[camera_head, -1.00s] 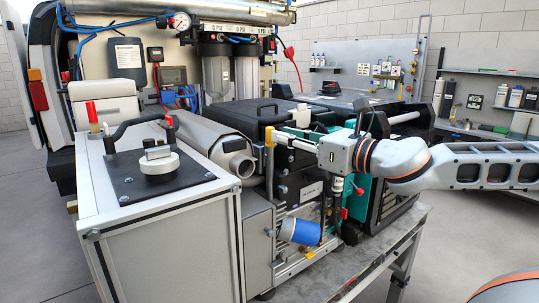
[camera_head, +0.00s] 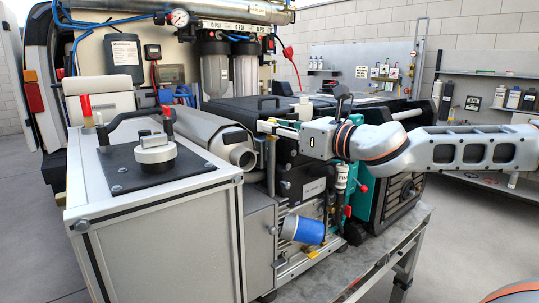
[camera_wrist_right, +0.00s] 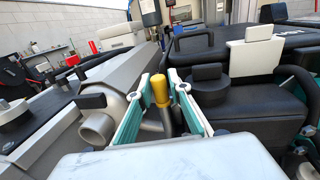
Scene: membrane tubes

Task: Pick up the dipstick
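The dipstick's yellow cap (camera_wrist_right: 160,90) stands upright near the middle of the right wrist view, on top of a thin metal tube. My right gripper (camera_wrist_right: 164,97) has its two pale fingers spread, one on each side of the cap. I cannot tell whether either finger touches it. In the head view my right gripper (camera_head: 268,126) comes in from the right and hides the yellow cap; the thin tube (camera_head: 271,157) shows below it. My left gripper is not in view.
A grey cylinder with an open pipe end (camera_head: 243,157) lies close left of the dipstick. A black case (camera_wrist_right: 245,98) is close on the right. A silver box (camera_head: 165,240) stands front left, and a blue filter (camera_head: 308,231) is below.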

